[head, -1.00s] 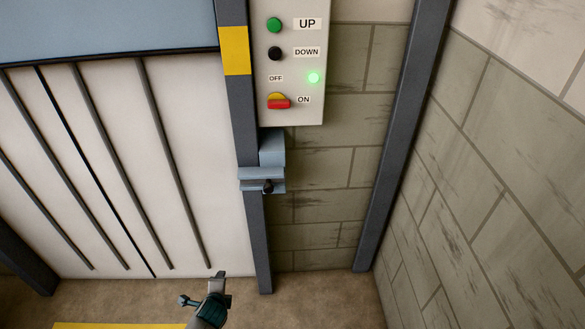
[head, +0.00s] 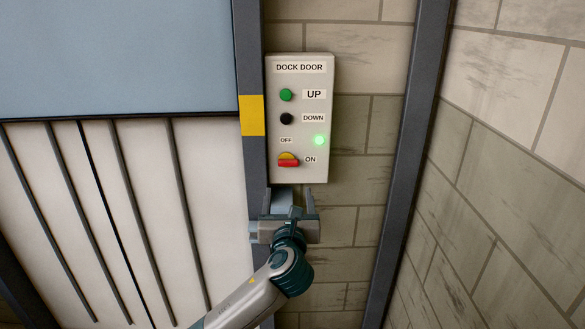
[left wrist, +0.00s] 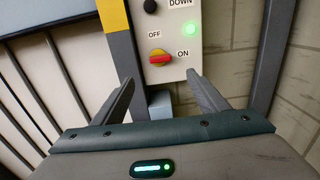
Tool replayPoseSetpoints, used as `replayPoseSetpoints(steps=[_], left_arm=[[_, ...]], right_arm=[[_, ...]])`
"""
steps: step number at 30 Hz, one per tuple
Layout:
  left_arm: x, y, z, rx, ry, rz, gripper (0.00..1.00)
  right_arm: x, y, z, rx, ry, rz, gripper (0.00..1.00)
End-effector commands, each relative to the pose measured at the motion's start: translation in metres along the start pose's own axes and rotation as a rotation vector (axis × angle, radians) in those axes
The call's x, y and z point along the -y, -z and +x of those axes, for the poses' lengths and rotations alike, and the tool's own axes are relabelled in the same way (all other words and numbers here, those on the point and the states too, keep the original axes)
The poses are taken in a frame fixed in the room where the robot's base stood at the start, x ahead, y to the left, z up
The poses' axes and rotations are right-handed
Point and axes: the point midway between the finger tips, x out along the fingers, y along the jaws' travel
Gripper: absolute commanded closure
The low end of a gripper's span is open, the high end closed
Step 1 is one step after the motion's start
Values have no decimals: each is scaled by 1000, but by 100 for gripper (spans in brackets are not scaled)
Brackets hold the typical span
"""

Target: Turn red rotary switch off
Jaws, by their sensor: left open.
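The red rotary switch (head: 288,162) is a red handle on a yellow disc, low on the white dock door control box (head: 300,178). Its handle lies level, toward the ON label; the OFF label is above it. It also shows in the left wrist view (left wrist: 159,57). A green lamp (head: 319,140) glows to the upper right of the switch. My left gripper (head: 290,193) is open and empty, just below the box, its fingers pointing up. In the left wrist view its fingertips (left wrist: 159,80) stand apart, with the switch beyond and between them. My right gripper is not in view.
A green UP button (head: 286,95) and a black DOWN button (head: 286,119) sit above the switch. A dark post (head: 252,160) with a yellow band runs left of the box. A blue-grey bracket (head: 282,199) is partly hidden behind my gripper.

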Motion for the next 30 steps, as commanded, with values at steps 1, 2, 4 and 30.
replayPoseSetpoints(steps=[1, 2, 4, 30], left_arm=[[0, 0, 0, -1, 0, -1, 33], [0, 0, 0, -1, 0, -1, 33], [0, 1, 0, -1, 0, -2, 33], [0, 0, 92, -3, -1, -3, 33]], right_arm=[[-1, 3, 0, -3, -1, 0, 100], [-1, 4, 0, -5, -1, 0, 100], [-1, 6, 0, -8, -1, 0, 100], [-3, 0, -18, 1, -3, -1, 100]])
